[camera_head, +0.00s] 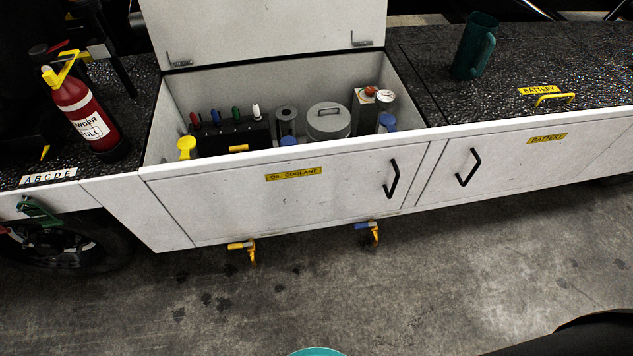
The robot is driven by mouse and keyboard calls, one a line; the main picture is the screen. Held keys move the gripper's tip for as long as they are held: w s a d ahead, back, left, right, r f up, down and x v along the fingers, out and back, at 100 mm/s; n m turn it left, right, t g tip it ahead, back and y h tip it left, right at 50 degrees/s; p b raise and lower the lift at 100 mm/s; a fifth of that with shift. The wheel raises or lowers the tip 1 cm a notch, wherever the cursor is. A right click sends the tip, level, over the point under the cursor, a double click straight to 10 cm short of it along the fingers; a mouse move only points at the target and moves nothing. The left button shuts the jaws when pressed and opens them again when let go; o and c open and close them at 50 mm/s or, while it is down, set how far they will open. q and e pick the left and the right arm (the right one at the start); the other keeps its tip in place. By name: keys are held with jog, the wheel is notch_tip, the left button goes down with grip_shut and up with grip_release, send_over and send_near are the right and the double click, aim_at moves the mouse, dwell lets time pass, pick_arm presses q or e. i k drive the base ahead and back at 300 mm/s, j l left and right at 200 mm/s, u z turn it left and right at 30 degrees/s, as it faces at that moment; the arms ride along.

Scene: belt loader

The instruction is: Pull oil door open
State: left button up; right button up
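The oil door (250,202) is the white side panel in the middle of the head view, with a yellow "OIL COOLANT" label (293,174). It sits flush in the white body and looks shut. Its black bar handle (392,178) is near its right edge, and nothing touches it. Neither of my grippers is in view.
Above the door, a compartment with a raised white lid (265,28) holds several caps and containers. A battery door (520,165) with a black handle is to the right. Yellow and blue valves (242,247) hang below. A red extinguisher (88,115) stands left. The floor in front is clear.

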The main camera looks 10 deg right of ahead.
aim_at(276, 195)
jog(key=z, duration=0.95)
jog(key=i+l+z, duration=0.55)
jog(key=z, duration=0.15)
